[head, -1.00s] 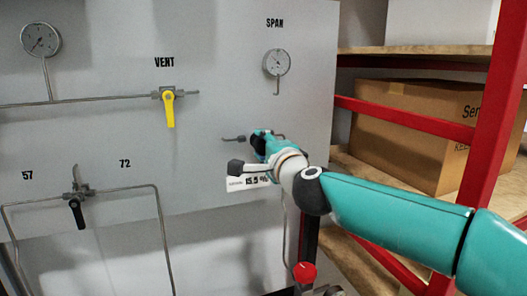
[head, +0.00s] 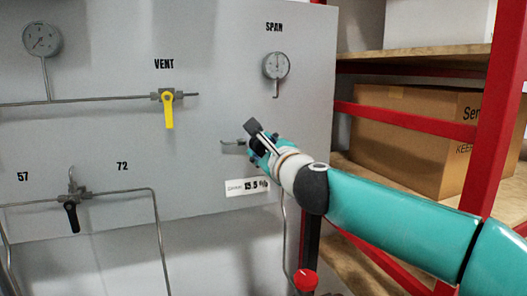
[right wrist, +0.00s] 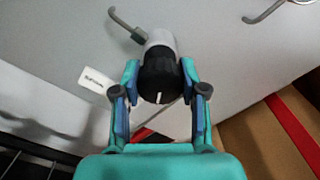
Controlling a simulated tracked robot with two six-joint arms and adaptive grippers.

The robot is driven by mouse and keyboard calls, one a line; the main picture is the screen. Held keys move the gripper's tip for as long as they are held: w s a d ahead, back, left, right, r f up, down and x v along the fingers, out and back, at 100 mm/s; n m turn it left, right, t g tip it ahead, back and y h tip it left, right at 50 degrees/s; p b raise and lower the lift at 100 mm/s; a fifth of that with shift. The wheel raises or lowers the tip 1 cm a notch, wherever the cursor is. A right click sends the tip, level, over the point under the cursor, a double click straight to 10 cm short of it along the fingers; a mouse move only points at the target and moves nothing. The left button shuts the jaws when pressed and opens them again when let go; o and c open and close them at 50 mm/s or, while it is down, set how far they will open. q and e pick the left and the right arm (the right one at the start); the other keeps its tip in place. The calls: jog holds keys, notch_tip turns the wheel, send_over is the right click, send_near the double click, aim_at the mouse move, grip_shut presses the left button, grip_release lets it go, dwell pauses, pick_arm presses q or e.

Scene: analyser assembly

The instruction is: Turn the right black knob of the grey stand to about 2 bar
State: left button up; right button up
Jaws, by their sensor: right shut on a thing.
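The black knob (right wrist: 158,72) with a white pointer mark shows in the right wrist view, on a grey fitting with a thin bent tube. My right gripper (right wrist: 160,88) is shut on it, with one finger pad on each side. The white mark faces the gripper's palm. In the head view my right gripper (head: 258,140) is at the grey panel (head: 220,60), and the knob is mostly hidden by it. The round gauge (head: 276,65) under the word SPAN is above the gripper. Its scale is too small to read. My left gripper is not in view.
A yellow VENT handle (head: 168,108), a black handle (head: 72,215) and another gauge (head: 42,39) are to the left. A white label (head: 246,186) is below my gripper. A red knob (head: 305,280) is lower down. A red shelf post (head: 489,130) and cardboard box (head: 415,135) stand at right.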

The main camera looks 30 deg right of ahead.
jog(key=shift+f+m, duration=0.4)
jog(key=o, duration=1.1)
jog(key=shift+d+r, duration=0.1)
jog(key=shift+o, duration=0.2)
jog(key=shift+r, duration=0.1)
jog(key=shift+s, duration=0.1)
jog(key=v, duration=1.2)
